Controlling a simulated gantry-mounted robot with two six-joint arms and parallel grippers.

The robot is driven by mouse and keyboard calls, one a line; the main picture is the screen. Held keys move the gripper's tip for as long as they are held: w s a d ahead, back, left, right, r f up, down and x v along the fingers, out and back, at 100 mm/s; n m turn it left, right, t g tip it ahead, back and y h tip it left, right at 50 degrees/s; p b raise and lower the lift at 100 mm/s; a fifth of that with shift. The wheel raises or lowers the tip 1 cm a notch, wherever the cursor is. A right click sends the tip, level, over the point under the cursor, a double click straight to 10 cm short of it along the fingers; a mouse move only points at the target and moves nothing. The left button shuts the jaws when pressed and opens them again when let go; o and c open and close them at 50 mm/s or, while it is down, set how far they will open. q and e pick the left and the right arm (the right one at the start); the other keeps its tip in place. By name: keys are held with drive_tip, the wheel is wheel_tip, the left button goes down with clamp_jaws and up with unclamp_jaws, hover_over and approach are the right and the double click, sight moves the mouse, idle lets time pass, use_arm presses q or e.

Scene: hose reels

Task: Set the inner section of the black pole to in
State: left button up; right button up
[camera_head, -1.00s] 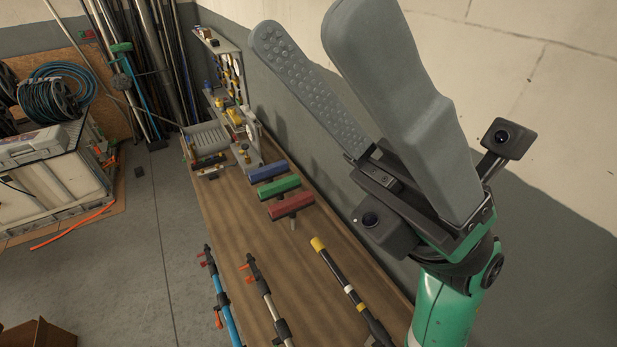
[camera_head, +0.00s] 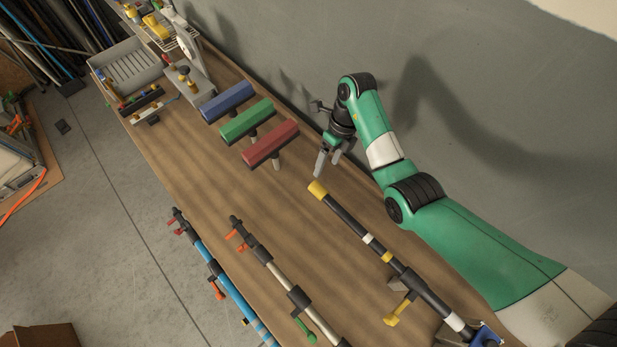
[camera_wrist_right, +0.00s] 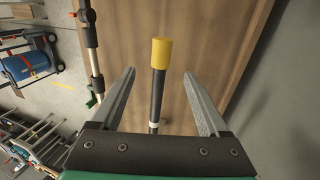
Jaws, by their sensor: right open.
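The black pole (camera_head: 346,216) lies along the right side of the wooden bench, with a yellow cap (camera_head: 317,190) at its far end, white and yellow bands, and a yellow lever (camera_head: 398,313) near its clamp. My right gripper (camera_head: 326,163) is open just beyond the yellow cap. In the right wrist view the pole (camera_wrist_right: 157,92) and its cap (camera_wrist_right: 162,52) show between the two spread fingers (camera_wrist_right: 160,88), touching neither. How far the inner section sticks out cannot be told for certain. My left gripper is not in view.
A white pole (camera_head: 276,272) and a blue pole (camera_head: 212,268) lie to the left on the bench (camera_head: 150,170). Red (camera_head: 270,143), green (camera_head: 247,121) and blue (camera_head: 227,100) T-shaped blocks stand behind. The grey wall bounds the right side.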

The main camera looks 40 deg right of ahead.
sight(320, 187)
drive_tip(key=b+x, duration=1)
drive_tip(key=x, duration=0.1)
drive_tip(key=shift+s+f, duration=0.1)
drive_tip(key=shift+f, duration=0.35)
drive_tip(key=shift+r, duration=0.1)
clamp_jaws()
idle(0.8)
